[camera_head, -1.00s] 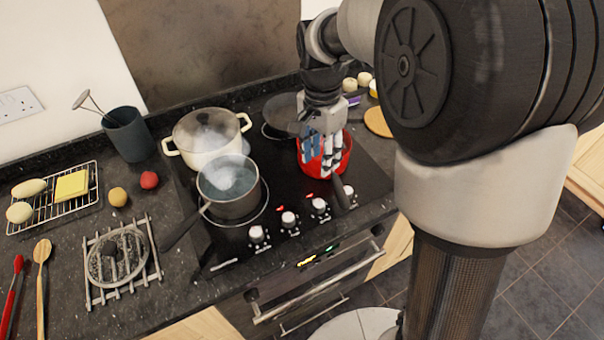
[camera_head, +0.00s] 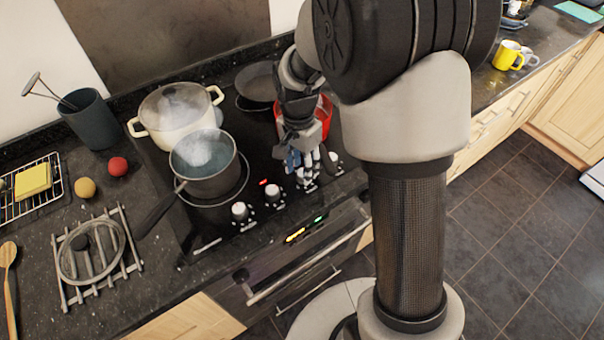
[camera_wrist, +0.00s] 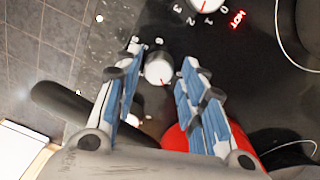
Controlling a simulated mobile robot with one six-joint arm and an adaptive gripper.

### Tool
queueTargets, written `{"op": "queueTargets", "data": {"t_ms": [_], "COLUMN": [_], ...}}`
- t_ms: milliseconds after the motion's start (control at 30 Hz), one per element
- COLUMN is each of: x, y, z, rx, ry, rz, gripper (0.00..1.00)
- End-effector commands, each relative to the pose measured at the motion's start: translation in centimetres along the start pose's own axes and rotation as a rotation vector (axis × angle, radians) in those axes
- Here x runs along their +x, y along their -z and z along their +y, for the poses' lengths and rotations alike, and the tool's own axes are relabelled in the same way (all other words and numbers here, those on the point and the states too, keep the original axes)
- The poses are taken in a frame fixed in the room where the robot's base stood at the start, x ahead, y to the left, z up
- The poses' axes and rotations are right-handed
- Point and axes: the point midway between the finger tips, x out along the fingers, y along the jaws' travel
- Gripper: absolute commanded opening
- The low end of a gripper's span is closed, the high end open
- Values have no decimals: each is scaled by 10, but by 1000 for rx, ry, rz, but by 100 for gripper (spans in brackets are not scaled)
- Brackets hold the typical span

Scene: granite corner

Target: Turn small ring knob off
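A row of several white knobs runs along the hob's front edge, including the leftmost knob (camera_head: 240,211) and the one to its right (camera_head: 272,195). My gripper (camera_head: 304,170) is over the third knob (camera_head: 305,184), partly covering it. In the wrist view my gripper (camera_wrist: 162,58) is open, with a blue-padded finger on each side of a white knob (camera_wrist: 158,70) with a red pointer mark. Gaps show between the knob and both fingers. I cannot tell which knob is the small ring's. A neighbouring knob (camera_wrist: 205,4) has a 0-1-2 scale and a lit red HOT sign (camera_wrist: 237,19).
A steaming grey saucepan (camera_head: 203,178) and a cream pot (camera_head: 174,112) stand on the hob's left. A red pan (camera_head: 323,118) is just behind my gripper, its dark handle (camera_wrist: 65,106) reaching past the hob's front. A rack with a glass lid (camera_head: 90,250) lies left.

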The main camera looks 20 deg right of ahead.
Motion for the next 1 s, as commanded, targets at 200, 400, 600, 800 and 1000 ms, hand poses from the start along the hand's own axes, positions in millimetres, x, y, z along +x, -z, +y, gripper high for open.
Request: {"op": "queueTargets", "data": {"t_ms": [200, 400, 600, 800, 1000], "x": [18, 19, 19, 18, 18], "y": [0, 0, 0, 0, 0], "z": [0, 0, 0, 0, 0], "rx": [0, 1, 0, 0, 0], "ry": [-1, 0, 0, 0, 0], "rz": [0, 0, 0, 0, 0], "gripper": [37, 37, 30, 17, 5]}}
